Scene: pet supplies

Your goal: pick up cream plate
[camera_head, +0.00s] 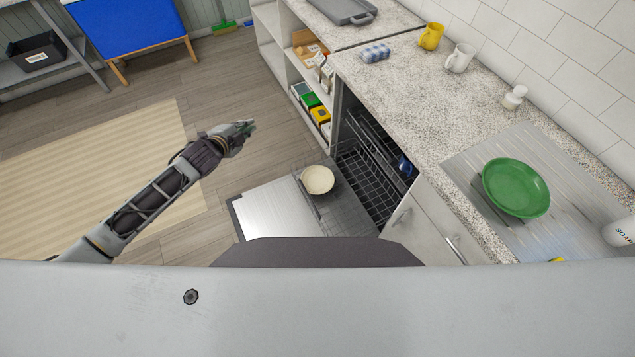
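The cream plate (317,180) is round and pale. It is at the open dishwasher, over the lowered door (278,210) and the dark pulled-out rack (345,205); I cannot tell exactly what supports it. My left gripper (245,128) is up and to the left of the plate, apart from it, above the wooden floor. No object shows in it, and its fingers are too small to tell whether they are open. My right gripper is not in view.
The speckled counter (420,100) right of the dishwasher holds a green plate (516,187), yellow mug (431,36), white mug (460,57) and soap bottle (620,231). Open shelves (300,60) stand behind. Floor around my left arm is clear, with a striped rug (90,170).

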